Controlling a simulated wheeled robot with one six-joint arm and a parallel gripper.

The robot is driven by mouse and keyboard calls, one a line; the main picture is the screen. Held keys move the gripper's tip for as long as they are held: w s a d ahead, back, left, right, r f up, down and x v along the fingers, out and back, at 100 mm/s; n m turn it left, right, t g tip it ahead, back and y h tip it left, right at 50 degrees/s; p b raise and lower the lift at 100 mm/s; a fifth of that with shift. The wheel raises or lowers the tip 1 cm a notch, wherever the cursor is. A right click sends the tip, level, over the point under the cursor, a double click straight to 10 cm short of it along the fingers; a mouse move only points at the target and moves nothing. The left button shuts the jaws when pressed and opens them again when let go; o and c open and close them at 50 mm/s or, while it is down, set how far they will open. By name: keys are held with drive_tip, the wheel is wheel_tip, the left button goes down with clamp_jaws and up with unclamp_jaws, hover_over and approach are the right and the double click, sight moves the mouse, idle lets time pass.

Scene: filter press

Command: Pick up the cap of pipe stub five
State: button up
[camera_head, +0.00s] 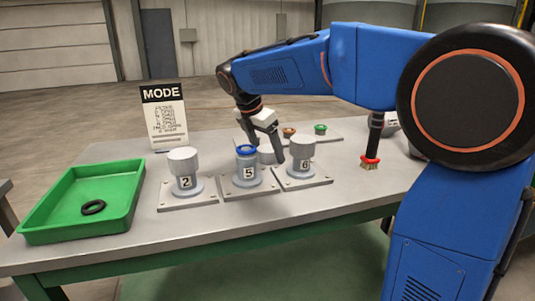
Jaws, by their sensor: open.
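Pipe stub five (245,172) stands upright on its plate in the middle of the table, labelled 5. My gripper (268,135) is open, pointing down above and behind stub five, close to the grey piece. I cannot tell whether it touches it.
Capped stubs two (184,168) and six (301,158) flank stub five closely.

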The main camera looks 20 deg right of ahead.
drive_tip(key=shift+c, duration=0.7)
drive_tip(key=c, duration=1)
